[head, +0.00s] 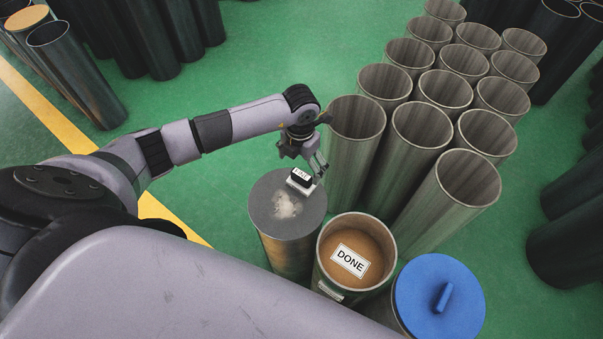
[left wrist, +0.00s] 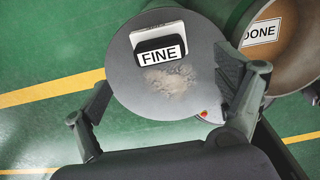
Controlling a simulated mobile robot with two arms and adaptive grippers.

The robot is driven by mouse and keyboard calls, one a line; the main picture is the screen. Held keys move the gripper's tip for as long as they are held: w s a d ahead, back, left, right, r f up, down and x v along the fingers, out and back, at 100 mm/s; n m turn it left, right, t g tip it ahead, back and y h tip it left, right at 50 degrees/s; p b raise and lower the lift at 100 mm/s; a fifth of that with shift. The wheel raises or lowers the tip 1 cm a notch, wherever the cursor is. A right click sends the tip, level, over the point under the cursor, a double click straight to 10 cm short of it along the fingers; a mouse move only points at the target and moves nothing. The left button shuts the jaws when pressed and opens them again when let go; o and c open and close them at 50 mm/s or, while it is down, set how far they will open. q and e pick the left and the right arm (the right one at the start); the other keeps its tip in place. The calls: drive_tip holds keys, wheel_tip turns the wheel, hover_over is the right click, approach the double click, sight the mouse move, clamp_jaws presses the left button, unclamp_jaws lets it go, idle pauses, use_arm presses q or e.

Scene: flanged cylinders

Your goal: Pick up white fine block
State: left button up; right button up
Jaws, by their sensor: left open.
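The white fine block (head: 293,183) lies on the grey top of a round drum (head: 262,208), by a pale dusty patch. It has a black upper part and a white label reading FINE. In the left wrist view the block (left wrist: 138,36) sits near the far part of the round top, with the label facing me. My left gripper (head: 303,163) is just above and behind the block in the head view, open and empty. In the left wrist view its fingers (left wrist: 168,95) are spread wide, with the block ahead, between their lines. My right gripper is not in view.
An open cylinder with a brown inside and a DONE label (head: 350,260) stands right of the drum. A blue lid with a handle (head: 425,303) is beside it. Several tall open grey cylinders (head: 440,130) crowd behind and right.

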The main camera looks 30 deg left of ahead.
sight(301, 174)
use_arm(q)
wheel_tip(301, 174, down, 4)
drive_tip(key=shift+f+b, duration=0.1)
drive_tip(key=shift+b, duration=1)
drive_tip(key=f+b, duration=0.3)
drive_tip(key=f, duration=0.1)
drive_tip(key=shift+w+f, duration=0.1)
drive_tip(key=shift+w, duration=0.15)
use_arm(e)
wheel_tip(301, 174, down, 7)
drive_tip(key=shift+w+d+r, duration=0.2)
use_arm(q)
drive_tip(key=shift+c, duration=0.5)
drive_tip(key=c, duration=1.2)
